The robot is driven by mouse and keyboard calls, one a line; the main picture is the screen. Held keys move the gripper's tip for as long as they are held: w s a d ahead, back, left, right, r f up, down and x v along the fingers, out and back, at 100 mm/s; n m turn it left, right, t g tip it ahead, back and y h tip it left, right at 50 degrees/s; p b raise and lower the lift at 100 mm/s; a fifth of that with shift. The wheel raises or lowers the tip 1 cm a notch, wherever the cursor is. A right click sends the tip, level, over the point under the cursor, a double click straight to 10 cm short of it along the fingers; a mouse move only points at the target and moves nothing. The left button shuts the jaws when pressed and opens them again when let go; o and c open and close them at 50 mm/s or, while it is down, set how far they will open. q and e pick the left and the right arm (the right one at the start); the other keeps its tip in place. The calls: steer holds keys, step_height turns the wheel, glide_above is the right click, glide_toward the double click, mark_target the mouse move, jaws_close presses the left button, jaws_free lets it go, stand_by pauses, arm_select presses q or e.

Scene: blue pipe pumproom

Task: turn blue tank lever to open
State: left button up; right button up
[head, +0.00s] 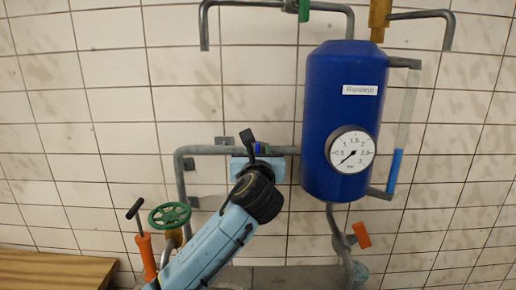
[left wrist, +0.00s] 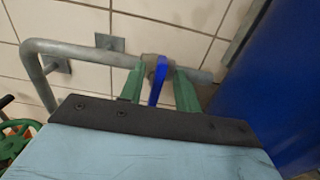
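The blue tank (head: 345,110) hangs on the tiled wall in the head view, and its side fills the right of the left wrist view (left wrist: 270,90). A grey pipe (head: 215,150) runs into its left side. The blue lever (left wrist: 159,80) sits on this pipe, and a small part of it shows in the head view (head: 257,147). My left gripper (left wrist: 158,92) is open, with one green finger on each side of the lever and a visible gap to each. In the head view my left arm hides most of the gripper (head: 255,155). My right gripper is not in view.
A round gauge (head: 351,150) is on the tank's front. A sight tube with a blue lower part (head: 394,172) stands right of it. An orange handle (head: 361,235) is below. A green handwheel (head: 169,215) and an orange pump (head: 146,255) stand lower left, near a wooden bench (head: 55,268).

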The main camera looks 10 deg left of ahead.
arm_select(q)
steer(key=shift+w+a, duration=0.25)
steer(key=shift+w, duration=0.85)
steer(key=shift+c, duration=0.3)
jaws_close()
